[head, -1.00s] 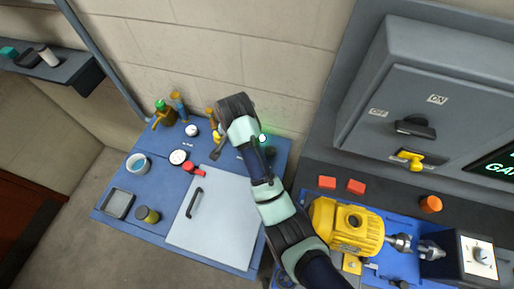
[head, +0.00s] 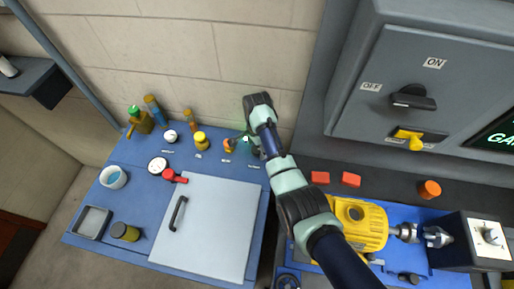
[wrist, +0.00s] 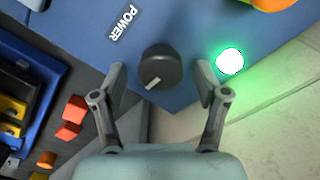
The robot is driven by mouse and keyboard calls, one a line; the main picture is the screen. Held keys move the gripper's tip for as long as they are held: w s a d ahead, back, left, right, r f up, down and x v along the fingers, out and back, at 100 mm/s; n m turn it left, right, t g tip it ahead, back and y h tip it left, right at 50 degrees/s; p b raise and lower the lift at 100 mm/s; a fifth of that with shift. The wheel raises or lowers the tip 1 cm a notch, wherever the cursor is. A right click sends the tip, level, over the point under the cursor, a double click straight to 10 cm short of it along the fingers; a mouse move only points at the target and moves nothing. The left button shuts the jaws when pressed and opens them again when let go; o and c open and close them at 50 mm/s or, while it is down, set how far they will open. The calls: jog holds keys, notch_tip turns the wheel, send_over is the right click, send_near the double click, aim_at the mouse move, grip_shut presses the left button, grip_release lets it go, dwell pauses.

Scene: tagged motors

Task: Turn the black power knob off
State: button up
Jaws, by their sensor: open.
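The black power knob (wrist: 160,67) is round with a pale pointer line on its face, in the upper middle of the wrist view. A label reading POWER (wrist: 123,23) lies beside it on the blue panel. My gripper (wrist: 161,78) is open, with one finger to each side of the knob; I see gaps on both sides and no clear contact. A lit green lamp (wrist: 229,61) glows just right of the right finger. In the head view my arm's end reaches over the blue table's back right corner and largely hides the knob.
On the blue table (head: 133,223) stand a grey lidded panel with a handle (head: 180,213), yellow and orange fittings (head: 201,139) and a red valve lever (head: 172,175). A grey cabinet (head: 375,60) and a yellow motor (head: 362,222) are to the right. A wall is behind.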

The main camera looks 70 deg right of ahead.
jog(key=c, duration=1.2)
jog(key=shift+o, duration=0.2)
jog(key=shift+n+p, duration=0.3)
jog(key=n+p, duration=0.2)
jog(key=n, duration=0.1)
jog(key=shift+r, duration=0.1)
jog(key=n+p, duration=0.1)
jog(key=n, duration=0.4)
jog(key=n+p, duration=0.1)
jog(key=n, duration=0.3)
jog(key=shift+n, duration=0.3)
jog(key=n+p, duration=0.1)
jog(key=n, duration=0.3)
jog(key=shift+n, duration=0.3)
